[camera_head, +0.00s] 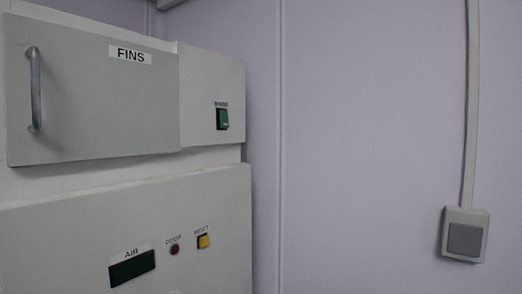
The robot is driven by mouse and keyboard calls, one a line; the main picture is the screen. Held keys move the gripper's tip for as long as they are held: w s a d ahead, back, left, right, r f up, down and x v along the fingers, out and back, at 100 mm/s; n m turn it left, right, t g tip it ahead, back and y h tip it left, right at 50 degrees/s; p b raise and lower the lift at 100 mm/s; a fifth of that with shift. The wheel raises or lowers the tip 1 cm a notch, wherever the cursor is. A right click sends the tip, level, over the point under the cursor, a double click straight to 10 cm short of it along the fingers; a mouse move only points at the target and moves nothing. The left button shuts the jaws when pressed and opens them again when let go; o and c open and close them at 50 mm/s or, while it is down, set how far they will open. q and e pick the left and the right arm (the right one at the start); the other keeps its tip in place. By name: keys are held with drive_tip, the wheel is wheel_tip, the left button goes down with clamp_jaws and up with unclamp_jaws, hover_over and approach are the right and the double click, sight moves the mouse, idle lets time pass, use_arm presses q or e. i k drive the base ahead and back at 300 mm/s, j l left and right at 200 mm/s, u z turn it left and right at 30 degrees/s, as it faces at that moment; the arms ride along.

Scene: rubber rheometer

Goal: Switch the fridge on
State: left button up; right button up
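A tall pale grey cabinet (215,165) fills the left side of the head view. I cannot tell from this frame whether it is the fridge. Its upper right panel has a green rocker switch (222,119) under a small label that is too small to read surely. I cannot tell whether this switch is on or off. A grey wall switch (464,240) in a light housing is at the lower right, with a conduit running up from it. Neither of my grippers shows in the view.
A grey door (100,100) labelled FINS, with a metal handle (35,90), is closed on the cabinet. Below are a dark AIR display (132,268), a red DOOR light (174,250) and a yellow RESET button (203,242). The pale wall (360,130) between cabinet and wall switch is bare.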

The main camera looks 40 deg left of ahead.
sight(223, 116)
drive_tip(key=u, duration=1.95)
